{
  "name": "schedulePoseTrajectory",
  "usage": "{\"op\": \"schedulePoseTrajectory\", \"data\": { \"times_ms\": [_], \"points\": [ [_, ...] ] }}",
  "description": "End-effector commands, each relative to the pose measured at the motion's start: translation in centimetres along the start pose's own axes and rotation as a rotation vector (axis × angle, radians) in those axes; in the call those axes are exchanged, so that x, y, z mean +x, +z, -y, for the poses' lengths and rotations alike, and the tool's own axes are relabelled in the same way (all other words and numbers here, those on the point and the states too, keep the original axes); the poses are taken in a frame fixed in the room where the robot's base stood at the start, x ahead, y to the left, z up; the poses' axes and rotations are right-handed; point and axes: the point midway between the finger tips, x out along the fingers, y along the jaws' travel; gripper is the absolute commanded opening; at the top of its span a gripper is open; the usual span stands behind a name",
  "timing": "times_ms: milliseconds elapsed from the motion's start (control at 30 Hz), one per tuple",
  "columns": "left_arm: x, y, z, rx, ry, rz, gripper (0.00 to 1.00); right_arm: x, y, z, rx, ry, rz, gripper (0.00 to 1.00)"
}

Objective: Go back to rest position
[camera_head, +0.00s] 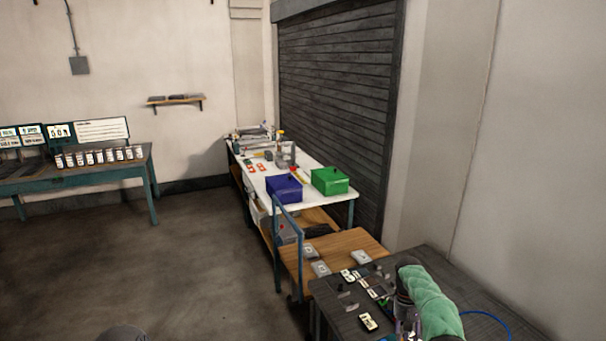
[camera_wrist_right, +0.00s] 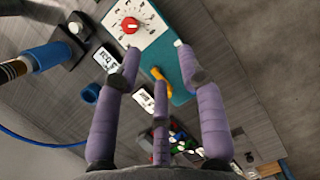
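My right arm with its green sleeve (camera_head: 430,303) is at the bottom right of the head view, over a dark table (camera_head: 455,275). My right gripper (camera_wrist_right: 157,58) has three purple fingers, spread apart with nothing between them. It hangs over the dark grey wood surface, and only a bit of it shows at the bottom edge of the head view. In the wrist view, a white panel with a red dial (camera_wrist_right: 130,24) and a teal board (camera_wrist_right: 183,75) lie beyond the fingertips. My left gripper is not in view.
White labelled cards (camera_head: 367,321) and small parts lie on the dark table. A wooden cart (camera_head: 350,242) adjoins it. Behind stands a white table (camera_head: 318,164) with a blue box (camera_head: 284,188) and green box (camera_head: 329,181). The floor on the left is clear.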

Motion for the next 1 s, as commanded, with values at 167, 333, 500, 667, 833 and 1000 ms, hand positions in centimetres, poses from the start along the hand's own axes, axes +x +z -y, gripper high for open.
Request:
{"op": "schedulePoseTrajectory", "data": {
  "times_ms": [167, 333, 500, 667, 833, 1000],
  "points": [
    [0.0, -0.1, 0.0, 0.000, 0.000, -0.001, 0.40, 5.6, -1.2, 2.3, -0.023, -0.040, -0.039, 0.40],
    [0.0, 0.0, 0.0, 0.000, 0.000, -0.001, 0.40, 12.2, -1.4, 6.1, -0.023, -0.108, -0.102, 0.40],
    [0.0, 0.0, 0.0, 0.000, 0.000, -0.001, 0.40, 18.1, 0.0, 10.4, 0.010, -0.183, -0.160, 0.40],
    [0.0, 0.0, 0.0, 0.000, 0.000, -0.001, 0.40, 22.6, 2.9, 14.7, 0.065, -0.252, -0.203, 0.40],
    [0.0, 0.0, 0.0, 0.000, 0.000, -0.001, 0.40, 26.5, 7.4, 19.2, 0.153, -0.319, -0.243, 0.40],
    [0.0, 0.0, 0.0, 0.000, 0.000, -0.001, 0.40, 29.0, 13.0, 23.1, 0.258, -0.367, -0.271, 0.40]
  ]
}}
